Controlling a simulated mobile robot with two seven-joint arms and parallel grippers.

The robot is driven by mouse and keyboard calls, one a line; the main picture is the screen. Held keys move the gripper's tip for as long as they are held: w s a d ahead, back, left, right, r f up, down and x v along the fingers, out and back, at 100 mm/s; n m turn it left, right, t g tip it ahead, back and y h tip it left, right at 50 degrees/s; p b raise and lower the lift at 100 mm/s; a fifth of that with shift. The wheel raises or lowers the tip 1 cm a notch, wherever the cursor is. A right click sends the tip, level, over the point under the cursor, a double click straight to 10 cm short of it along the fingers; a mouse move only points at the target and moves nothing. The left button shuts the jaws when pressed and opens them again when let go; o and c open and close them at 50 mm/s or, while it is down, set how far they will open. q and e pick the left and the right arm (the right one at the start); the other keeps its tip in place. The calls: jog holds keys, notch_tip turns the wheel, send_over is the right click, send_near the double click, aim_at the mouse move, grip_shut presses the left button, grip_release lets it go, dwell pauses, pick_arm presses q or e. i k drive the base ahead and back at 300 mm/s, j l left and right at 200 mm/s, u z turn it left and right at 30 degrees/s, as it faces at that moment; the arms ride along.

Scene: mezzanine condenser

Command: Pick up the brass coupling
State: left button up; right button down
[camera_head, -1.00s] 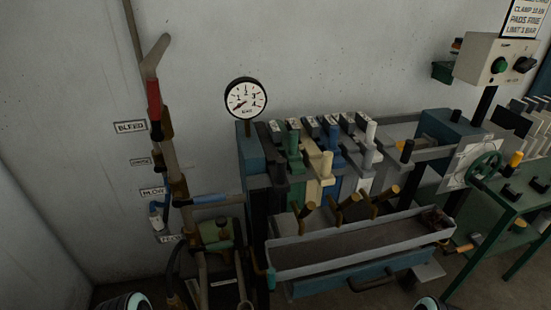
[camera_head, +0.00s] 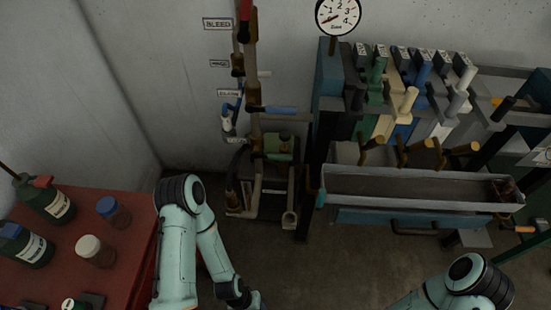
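I cannot make out with certainty which thing is the brass coupling. Several brass-coloured fittings (camera_head: 408,151) stick up behind the long grey trough (camera_head: 400,205) on the right. A small brown, rusty-looking object (camera_head: 503,190) lies at the trough's right end, too small to identify. My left arm reaches in at the lower left, beside the red bench. Its gripper (camera_head: 256,301) is only partly in view at the bottom edge, and I cannot see whether it is open. My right arm shows at the lower right, and its gripper is out of the frame.
A red bench (camera_head: 133,255) at the left carries bottles and jars, including a white-capped jar (camera_head: 94,252). A pump with pipework (camera_head: 270,175) stands against the wall. A round gauge (camera_head: 338,14) is above the plate stack. Floor (camera_head: 340,270) is clear before the trough.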

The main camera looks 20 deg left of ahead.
aim_at(231, 197)
jog(key=u, duration=1.25)
